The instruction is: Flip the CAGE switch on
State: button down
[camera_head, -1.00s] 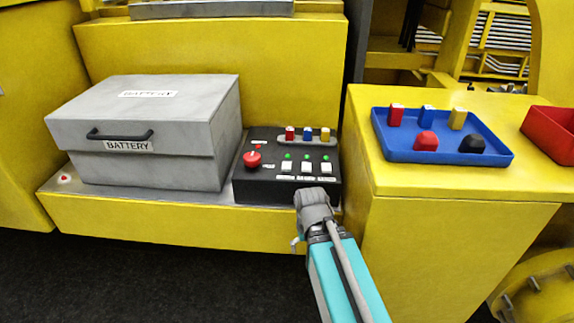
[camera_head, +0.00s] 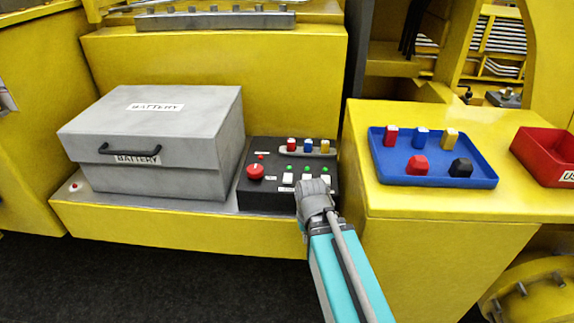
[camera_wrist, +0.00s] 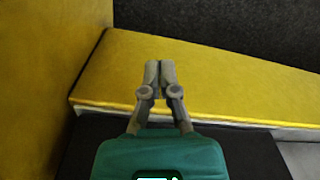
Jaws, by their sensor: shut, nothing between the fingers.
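A black control box (camera_head: 262,199) sits on the ledge between the grey battery box and the yellow block. It carries a red knob (camera_head: 256,172), white switches (camera_head: 288,179) with small green lights above them, and a row of red, blue and yellow pieces at the back. The labels are too small to read, so I cannot tell which switch is CAGE. My gripper (camera_head: 315,191) is over the box's front right part and hides some of it. In the wrist view my gripper (camera_wrist: 159,68) is shut and empty. No switch shows there, and contact cannot be told.
The grey battery box (camera_head: 150,150) stands left of the control box. The yellow block (camera_head: 420,240) rises close on the right, with a blue tray (camera_head: 441,182) of coloured pieces and a red bin (camera_head: 540,160) on top. The dark floor in front is open.

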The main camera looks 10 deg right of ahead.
notch_tip(320, 180, up, 16)
jog(key=w+p, duration=0.2)
jog(key=p, duration=1.3)
notch_tip(320, 180, up, 10)
jog(key=n+g+p, duration=0.1)
jog(key=n+p, duration=0.9)
jog(key=n, duration=0.3)
send_over(287, 180)
jog(key=d, duration=0.1)
jog(key=shift+w+a+f+n+g, duration=0.1)
jog(key=shift+w+n+g, duration=0.05)
jog(key=shift+w+n, duration=0.35)
jog(key=shift+w+a+f+n+g, duration=0.1)
jog(key=shift+w+n+g, duration=0.05)
jog(key=shift+w+n, duration=0.35)
jog(key=shift+s+f+b, duration=0.1)
jog(key=shift+b, duration=0.3)
jog(key=f+b, duration=0.4)
jog(key=s+f+b, duration=0.1)
jog(key=f+b, duration=0.8)
jog(key=shift+s+a+f, duration=0.2)
jog(key=shift+s+a, duration=0.05)
jog(key=shift+s, duration=0.05)
jog(key=shift+f+b, duration=0.1)
jog(key=shift+b, duration=0.2)
